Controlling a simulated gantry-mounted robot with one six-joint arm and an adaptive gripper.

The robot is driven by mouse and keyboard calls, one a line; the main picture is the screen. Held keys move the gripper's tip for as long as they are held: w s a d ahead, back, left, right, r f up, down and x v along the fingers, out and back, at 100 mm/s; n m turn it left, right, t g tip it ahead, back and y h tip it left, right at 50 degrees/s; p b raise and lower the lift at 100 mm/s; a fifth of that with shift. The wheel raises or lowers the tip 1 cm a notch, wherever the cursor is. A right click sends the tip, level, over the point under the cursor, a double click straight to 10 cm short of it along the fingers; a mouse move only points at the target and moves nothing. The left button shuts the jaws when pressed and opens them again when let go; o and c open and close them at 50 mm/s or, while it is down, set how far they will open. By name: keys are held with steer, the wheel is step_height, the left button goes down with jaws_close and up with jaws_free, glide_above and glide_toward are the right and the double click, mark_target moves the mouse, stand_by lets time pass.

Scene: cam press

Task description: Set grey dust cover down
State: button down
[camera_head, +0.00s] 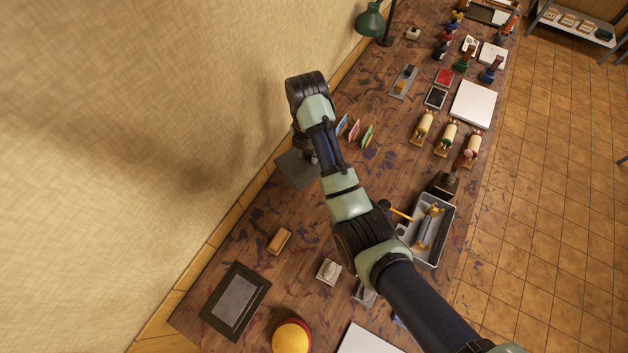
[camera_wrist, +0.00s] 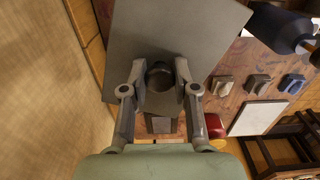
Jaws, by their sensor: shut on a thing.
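The grey dust cover (camera_wrist: 180,22) is a flat grey piece with a dark round knob (camera_wrist: 159,76). My gripper (camera_wrist: 161,88) is shut on the knob, one finger on each side. In the head view the dust cover (camera_head: 292,172) shows beside the wall-side edge of the table, partly hidden by my arm. The gripper there (camera_head: 306,153) is mostly hidden behind my arm. The cover looks raised off the table, but I cannot tell the exact gap.
A dark framed slab (camera_head: 235,299), a wooden block (camera_head: 279,241) and a red-and-yellow round thing (camera_head: 291,337) lie at the near end. Coloured cards (camera_head: 354,130) stand close to the cover. A grey tray (camera_head: 433,248) is right of my arm.

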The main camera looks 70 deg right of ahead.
step_height(320, 180, down, 14)
steer(key=b, duration=0.4)
steer(key=shift+f+b, duration=0.65)
steer(key=shift+f, duration=1.85)
steer(key=shift+f, duration=0.2)
steer(key=c, duration=0.9)
jaws_free()
steer(key=shift+r, duration=0.1)
